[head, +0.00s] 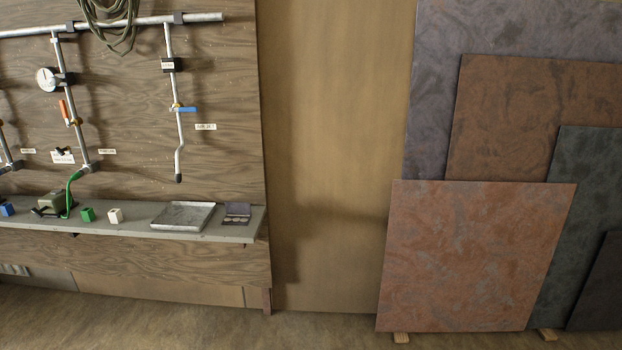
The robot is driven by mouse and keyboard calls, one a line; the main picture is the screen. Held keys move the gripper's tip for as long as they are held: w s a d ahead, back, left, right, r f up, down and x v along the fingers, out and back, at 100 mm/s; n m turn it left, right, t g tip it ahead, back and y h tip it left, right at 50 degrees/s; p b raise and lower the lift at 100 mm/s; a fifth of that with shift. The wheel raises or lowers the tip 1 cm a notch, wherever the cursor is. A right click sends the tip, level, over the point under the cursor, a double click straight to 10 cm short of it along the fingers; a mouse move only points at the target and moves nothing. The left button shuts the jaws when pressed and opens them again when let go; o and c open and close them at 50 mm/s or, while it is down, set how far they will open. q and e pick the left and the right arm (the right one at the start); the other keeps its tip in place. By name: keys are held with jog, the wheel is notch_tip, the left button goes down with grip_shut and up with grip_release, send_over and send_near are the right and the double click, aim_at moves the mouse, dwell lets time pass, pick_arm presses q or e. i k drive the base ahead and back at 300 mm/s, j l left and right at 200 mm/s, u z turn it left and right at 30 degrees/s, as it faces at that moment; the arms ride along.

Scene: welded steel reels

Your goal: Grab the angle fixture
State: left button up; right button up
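I cannot make out an angle fixture in the head view. Neither of my grippers is in view. A grey shelf (132,232) runs along the wooden board at the left. On it lie a shallow metal tray (184,217), a small dark open case (237,213) with round pieces, a white cube (115,216), a green cube (87,214), a blue cube (7,209) and a grey-green device (50,203) joined to a green hose (70,192).
Metal pipes (176,130) with a blue-handled valve (184,109) and a gauge (46,79) hang on the board. Several stone-like slabs (470,255) lean at the right, the front one on wood blocks (401,338). Bare floor (320,330) shows in front.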

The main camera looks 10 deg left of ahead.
aim_at(237, 213)
jog(key=i+u, duration=0.1)
jog(key=i, duration=0.75)
jog(key=i+l+u, duration=0.1)
jog(key=i, duration=0.75)
jog(key=l, duration=0.1)
